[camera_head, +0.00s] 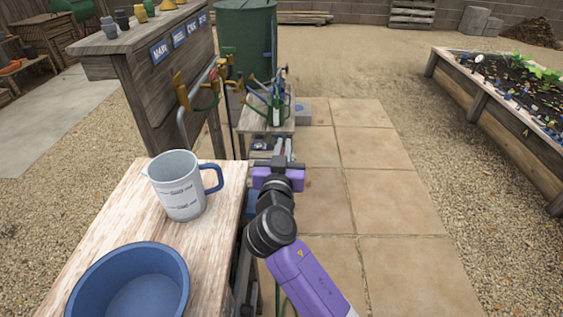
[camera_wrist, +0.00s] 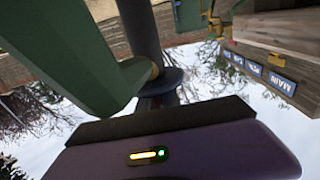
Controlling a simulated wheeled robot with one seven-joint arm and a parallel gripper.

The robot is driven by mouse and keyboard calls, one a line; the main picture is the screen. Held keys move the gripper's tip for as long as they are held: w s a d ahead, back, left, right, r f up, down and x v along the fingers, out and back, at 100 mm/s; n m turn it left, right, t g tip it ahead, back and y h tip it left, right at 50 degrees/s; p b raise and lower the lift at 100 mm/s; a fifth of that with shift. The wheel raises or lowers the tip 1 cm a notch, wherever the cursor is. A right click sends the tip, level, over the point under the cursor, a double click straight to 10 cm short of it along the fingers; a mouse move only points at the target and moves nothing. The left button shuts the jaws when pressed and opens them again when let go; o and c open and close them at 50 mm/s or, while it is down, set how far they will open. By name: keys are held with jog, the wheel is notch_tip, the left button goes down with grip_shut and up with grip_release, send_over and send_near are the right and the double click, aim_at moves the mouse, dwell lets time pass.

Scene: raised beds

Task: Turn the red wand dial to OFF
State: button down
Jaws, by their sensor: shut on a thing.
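My gripper (camera_head: 281,152) is at the end of my purple arm, over the low wooden stand beyond the near table. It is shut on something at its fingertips. A small red part (camera_head: 281,147) shows between the grey fingers and looks like the red wand dial, mostly hidden by my gripper. Its marks and setting cannot be read. In the wrist view a dark rod with a collar (camera_wrist: 160,78) rises from the jaws, beside a large green shape (camera_wrist: 75,55).
A cup (camera_head: 178,190) and a blue bowl (camera_head: 130,285) stand on the near table (camera_head: 105,215), left of my arm. A wooden post wall with blue signs (camera_head: 160,52), brass taps (camera_head: 181,90) and a green barrel (camera_head: 246,40) stand beyond. Paving to the right is clear.

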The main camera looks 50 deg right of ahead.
jog(key=shift+s+d+m+g+h+b, duration=0.1)
jog(key=shift+s+m+g+h+b, duration=0.1)
jog(key=shift+m+g+h+b, duration=0.95)
jog(key=shift+s+r+g+y+b, duration=0.1)
jog(key=shift+g+y+b, duration=0.3)
jog(key=shift+b, duration=0.2)
jog(key=c, duration=1.5)
grip_release()
jog(key=shift+c, duration=0.2)
notch_tip(320, 180, up, 20)
jog(key=p, duration=0.1)
jog(key=shift+p, duration=0.4)
